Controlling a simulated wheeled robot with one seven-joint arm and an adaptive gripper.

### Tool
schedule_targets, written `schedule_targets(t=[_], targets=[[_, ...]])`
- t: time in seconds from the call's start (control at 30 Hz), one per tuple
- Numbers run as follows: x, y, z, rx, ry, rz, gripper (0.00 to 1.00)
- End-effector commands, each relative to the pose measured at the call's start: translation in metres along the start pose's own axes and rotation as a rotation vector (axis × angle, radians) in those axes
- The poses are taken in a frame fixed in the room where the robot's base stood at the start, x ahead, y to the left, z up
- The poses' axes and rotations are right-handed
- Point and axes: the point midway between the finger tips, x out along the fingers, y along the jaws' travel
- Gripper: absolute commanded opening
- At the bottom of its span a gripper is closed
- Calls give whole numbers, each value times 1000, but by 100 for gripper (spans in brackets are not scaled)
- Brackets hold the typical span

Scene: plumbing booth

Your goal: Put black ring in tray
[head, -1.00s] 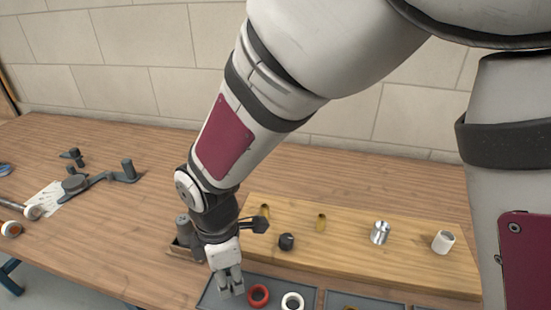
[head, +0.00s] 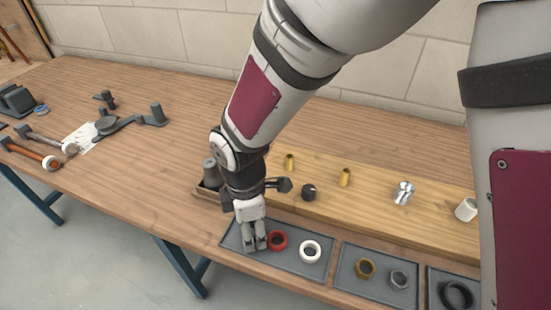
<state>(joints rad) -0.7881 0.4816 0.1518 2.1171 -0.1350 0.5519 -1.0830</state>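My gripper (head: 255,240) points down over the left end of a grey tray (head: 292,264). Its two fingers are close together beside a red ring (head: 277,241). I cannot tell whether the fingers are shut or hold something between them. A white ring (head: 310,251) lies in the same tray, right of the red one. A black ring (head: 457,295) lies in another grey tray (head: 434,284) at the lower right, partly cut off by the frame and my own body. No black ring shows at my gripper.
Behind, a wooden board (head: 371,210) carries brass fittings, a black fitting (head: 309,192), a silver fitting (head: 404,193) and a white fitting (head: 467,209).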

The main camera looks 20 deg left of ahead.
Motion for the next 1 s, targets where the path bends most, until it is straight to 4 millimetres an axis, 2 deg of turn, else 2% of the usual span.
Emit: schedule_targets(t=[0.27,0.37,0.7,0.83,1.0], targets=[[-7,0,0,1,1,3,55],[-20,1,0,2,2,5,55],[-89,1,0,1,2,4,55],[-108,1,0,2,1,3,55],[-122,0,1,6,0,2,55]])
